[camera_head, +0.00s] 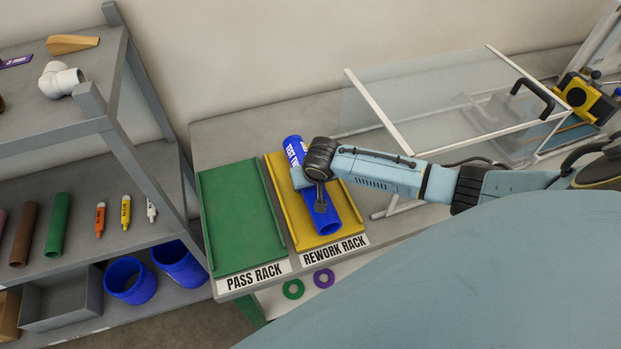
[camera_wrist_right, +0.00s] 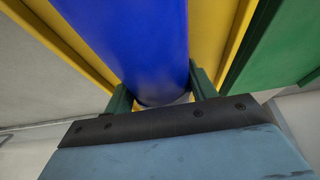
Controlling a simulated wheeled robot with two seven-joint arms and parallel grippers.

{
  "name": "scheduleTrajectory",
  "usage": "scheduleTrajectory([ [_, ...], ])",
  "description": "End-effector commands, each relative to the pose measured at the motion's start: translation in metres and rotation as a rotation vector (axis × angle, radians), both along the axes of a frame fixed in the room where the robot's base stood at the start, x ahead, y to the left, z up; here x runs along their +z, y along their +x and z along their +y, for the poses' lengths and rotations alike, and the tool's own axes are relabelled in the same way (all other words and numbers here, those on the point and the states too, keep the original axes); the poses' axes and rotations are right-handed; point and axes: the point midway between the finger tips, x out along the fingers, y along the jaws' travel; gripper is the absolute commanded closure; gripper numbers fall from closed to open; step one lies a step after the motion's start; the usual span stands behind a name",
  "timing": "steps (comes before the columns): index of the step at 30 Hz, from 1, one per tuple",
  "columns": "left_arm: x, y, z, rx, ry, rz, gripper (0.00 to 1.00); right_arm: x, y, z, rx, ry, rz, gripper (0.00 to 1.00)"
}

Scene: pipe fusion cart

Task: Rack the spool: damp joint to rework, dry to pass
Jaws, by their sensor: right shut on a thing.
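The blue spool (camera_head: 322,219) lies lengthwise in the yellow rework rack (camera_head: 277,200), with white "TEST" lettering near its far end. My right gripper (camera_head: 315,190) comes over it from the right and is shut on its middle. In the right wrist view the blue spool (camera_wrist_right: 135,45) sits between the two green fingers of the right gripper (camera_wrist_right: 162,88), over the yellow rack. The green pass rack (camera_head: 238,215) is empty, just left of the rework rack. Whether the spool's joint is damp or dry cannot be told. My left gripper is not in view.
A clear-walled, white-framed enclosure (camera_head: 440,100) stands right of the racks, behind my right arm.

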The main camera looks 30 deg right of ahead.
Motion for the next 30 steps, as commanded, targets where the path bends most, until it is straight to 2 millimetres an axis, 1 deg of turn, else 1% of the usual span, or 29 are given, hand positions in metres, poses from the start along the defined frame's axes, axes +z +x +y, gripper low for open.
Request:
scheduleTrajectory([
  [10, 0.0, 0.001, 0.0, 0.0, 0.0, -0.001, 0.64, 0.0, 0.001, 0.0, 0.0, 0.0, -0.002, 0.77],
  [11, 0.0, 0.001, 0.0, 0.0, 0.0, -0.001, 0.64, 0.0, 0.001, 0.0, 0.0, 0.0, -0.002, 0.43],
  [16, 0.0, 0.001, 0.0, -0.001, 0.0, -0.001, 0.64, 0.0, 0.001, 0.0, 0.0, 0.0, -0.001, 0.2],
  [17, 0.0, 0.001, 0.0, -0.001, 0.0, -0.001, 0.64, 0.0, 0.0, 0.0, 0.0, 0.0, -0.001, 0.18],
  [26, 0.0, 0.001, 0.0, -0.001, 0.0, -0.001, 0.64, 0.001, -0.001, 0.0, 0.001, -0.001, 0.001, 0.18],
  [30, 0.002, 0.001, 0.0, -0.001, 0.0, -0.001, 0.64, 0.012, -0.005, 0.001, 0.001, 0.0, -0.001, 0.18],
])
